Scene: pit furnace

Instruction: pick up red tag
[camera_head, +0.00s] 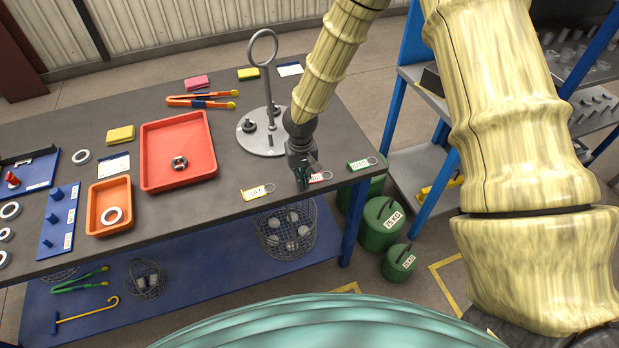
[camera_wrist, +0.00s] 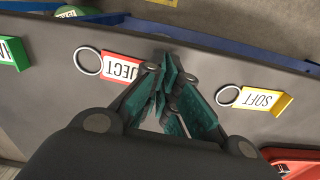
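The red tag (camera_wrist: 122,68) lies at the table's front edge, with a metal ring on its left end in the wrist view and a white label reading "JECT" where it shows. In the head view, the red tag (camera_head: 318,177) shows just right of my gripper (camera_head: 303,180). In the wrist view, my gripper (camera_wrist: 172,75) has its teal fingertips close together at the tag's end away from the ring. The fingers hide that end and appear shut on it. The tag looks level with the table, with no clear lift.
A yellow tag (camera_head: 257,192) and a green tag (camera_head: 362,164) lie on either side along the front edge. A round metal stand (camera_head: 262,138) rises behind my gripper. A red tray (camera_head: 150,160) stands to the left. Bare table (camera_head: 230,195) lies between.

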